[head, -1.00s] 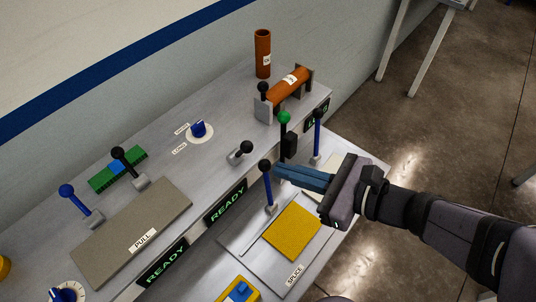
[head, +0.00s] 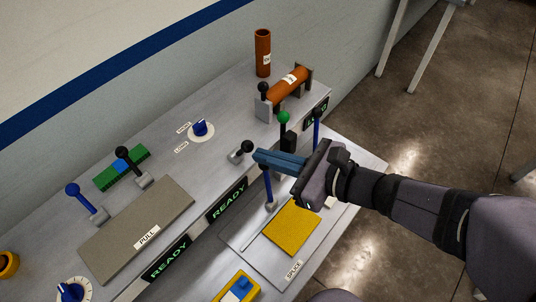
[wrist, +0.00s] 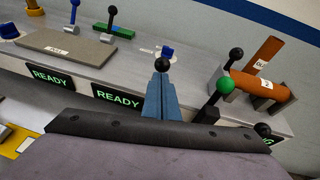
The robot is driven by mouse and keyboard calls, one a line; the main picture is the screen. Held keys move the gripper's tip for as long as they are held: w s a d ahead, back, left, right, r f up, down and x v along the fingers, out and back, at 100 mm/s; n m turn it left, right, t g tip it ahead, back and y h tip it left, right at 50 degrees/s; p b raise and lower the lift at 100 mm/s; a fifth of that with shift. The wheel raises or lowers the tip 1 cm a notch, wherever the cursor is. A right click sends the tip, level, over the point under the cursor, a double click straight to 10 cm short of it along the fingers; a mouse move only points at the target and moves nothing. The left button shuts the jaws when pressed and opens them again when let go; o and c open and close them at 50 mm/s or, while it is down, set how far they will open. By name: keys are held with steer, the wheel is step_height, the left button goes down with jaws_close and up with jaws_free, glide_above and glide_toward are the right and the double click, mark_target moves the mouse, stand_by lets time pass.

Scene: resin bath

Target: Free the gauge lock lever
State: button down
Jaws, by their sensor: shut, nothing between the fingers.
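No readable label names a gauge lock lever, so I cannot tell which lever it is. My gripper (head: 259,159) is shut and empty, with its blue fingers pointing left over the bench. Just past the fingertips is a short, tilted lever with a black ball (head: 247,146) on a grey base. In the wrist view a black ball (wrist: 162,65) shows right at the fingertips (wrist: 161,77); I cannot tell if they touch. A green-knobbed lever (head: 284,117) stands behind the fingers. A black-knobbed lever (head: 263,87) stands by the orange cylinder (head: 290,81) in its cradle.
A blue-shafted lever (head: 268,187) stands below my fingers beside a yellow pad (head: 291,227), its top hidden. Left are a blue lever (head: 86,203), a black-knobbed lever (head: 134,165) and a grey PULL plate (head: 130,235). A blue knob (head: 200,128) sits behind. An orange tube (head: 263,52) stands upright at the back.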

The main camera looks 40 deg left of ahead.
mark_target(251, 145)
steer(key=shift+r, duration=0.2)
steer(key=h+p, duration=0.1)
steer(key=p, duration=0.2)
steer(key=a+r+h+p, duration=0.1)
steer(key=h+p, duration=0.1)
steer(key=p, duration=0.1)
steer(key=shift+r, duration=0.3)
steer(key=shift+a+r+p, duration=0.3)
steer(key=shift+a+p, duration=0.3)
steer(key=shift+p, duration=0.5)
steer(key=a, duration=0.1)
steer(key=a+r, duration=0.1)
steer(key=a, duration=0.3)
steer(key=shift+a+r, duration=0.2)
steer(key=shift+r, duration=0.2)
steer(key=shift+a+b, duration=0.3)
steer(key=shift+a, duration=1.35)
